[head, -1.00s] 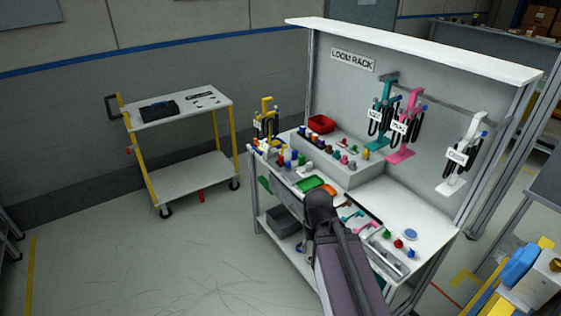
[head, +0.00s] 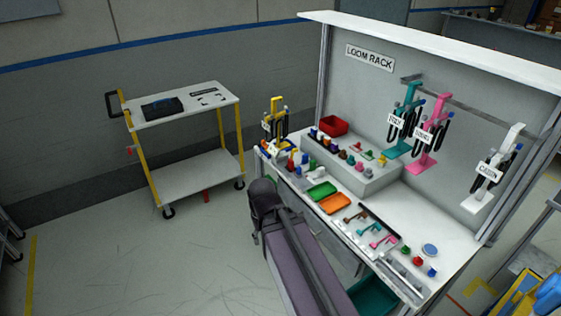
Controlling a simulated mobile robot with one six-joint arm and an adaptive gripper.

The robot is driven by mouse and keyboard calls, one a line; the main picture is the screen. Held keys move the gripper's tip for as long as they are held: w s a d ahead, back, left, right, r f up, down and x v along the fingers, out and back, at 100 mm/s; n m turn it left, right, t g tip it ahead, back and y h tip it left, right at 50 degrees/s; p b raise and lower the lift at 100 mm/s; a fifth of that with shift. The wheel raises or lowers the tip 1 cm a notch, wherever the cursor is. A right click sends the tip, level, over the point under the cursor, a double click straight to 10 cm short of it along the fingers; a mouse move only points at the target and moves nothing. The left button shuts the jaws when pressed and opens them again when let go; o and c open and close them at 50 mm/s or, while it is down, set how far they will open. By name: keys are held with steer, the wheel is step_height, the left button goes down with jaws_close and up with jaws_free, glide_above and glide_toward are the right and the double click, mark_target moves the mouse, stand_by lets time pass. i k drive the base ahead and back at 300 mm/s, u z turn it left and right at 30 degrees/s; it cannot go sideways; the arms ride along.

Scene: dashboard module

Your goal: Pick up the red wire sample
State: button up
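I cannot pick out the red wire sample for certain at this size. A small thin red piece (head: 358,149) lies on the raised white step of the bench, near a red bin (head: 334,125). A red knob-like piece (head: 418,261) sits near the bench's front right. My arm reaches up from the bottom of the head view, in front of the bench. Its gripper is not visible.
The bench (head: 445,237) stands under a "LOOM RACK" panel (head: 370,58). Teal, pink and white hangers (head: 483,189) with black loops stand at the back. Green and orange trays (head: 334,204) lie at the front. A yellow-framed cart (head: 185,176) stands left, with open floor between.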

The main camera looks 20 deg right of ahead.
mark_target(290, 163)
steer(key=z, duration=0.1)
steer(key=i, duration=1.15)
steer(key=z, duration=0.6)
